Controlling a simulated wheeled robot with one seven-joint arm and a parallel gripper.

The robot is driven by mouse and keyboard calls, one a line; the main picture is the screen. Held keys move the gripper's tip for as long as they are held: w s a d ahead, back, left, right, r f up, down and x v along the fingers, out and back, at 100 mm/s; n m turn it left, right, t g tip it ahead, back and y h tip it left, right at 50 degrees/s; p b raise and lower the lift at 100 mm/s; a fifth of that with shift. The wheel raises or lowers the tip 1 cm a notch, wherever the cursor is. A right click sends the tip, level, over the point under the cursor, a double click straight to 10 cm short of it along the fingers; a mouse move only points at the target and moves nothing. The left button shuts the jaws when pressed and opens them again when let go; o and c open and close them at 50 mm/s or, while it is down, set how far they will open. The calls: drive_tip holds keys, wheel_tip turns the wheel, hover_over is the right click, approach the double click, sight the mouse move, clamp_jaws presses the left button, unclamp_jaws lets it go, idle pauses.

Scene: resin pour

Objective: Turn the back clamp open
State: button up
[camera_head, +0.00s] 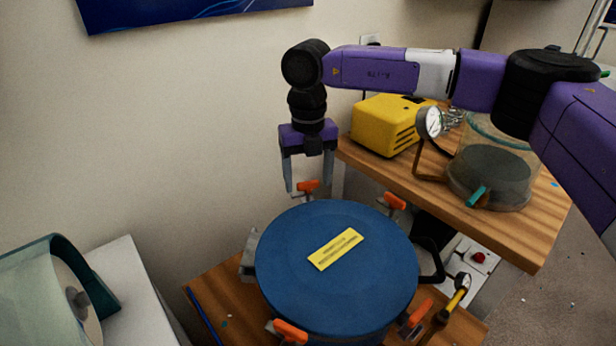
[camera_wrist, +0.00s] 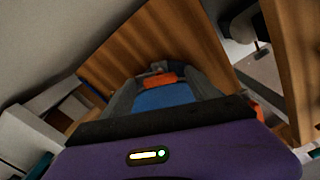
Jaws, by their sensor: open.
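A round vessel with a blue lid (camera_head: 300,245) and a yellow label stands on a low wooden table. Orange clamp handles sit around its rim. The back clamp (camera_head: 308,187) is at the far edge of the lid, and another clamp (camera_head: 395,201) is at the back right. My gripper (camera_head: 308,190) points down above the back clamp, its two grey fingers apart. In the wrist view the back clamp's orange handle (camera_wrist: 161,80) lies between and beyond my open fingers, with part of the blue lid (camera_wrist: 163,97) below it. Whether a finger touches the handle cannot be told.
Front clamps (camera_head: 290,331) and (camera_head: 415,316) have orange handles too. A wooden bench (camera_head: 540,240) at the right holds a yellow pump (camera_head: 385,124), a gauge (camera_head: 429,121) and a glass chamber (camera_head: 495,170). A white cabinet (camera_head: 130,285) stands at the left. A wall is behind.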

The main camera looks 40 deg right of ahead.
sight(308, 182)
drive_tip(key=shift+r, duration=3.9)
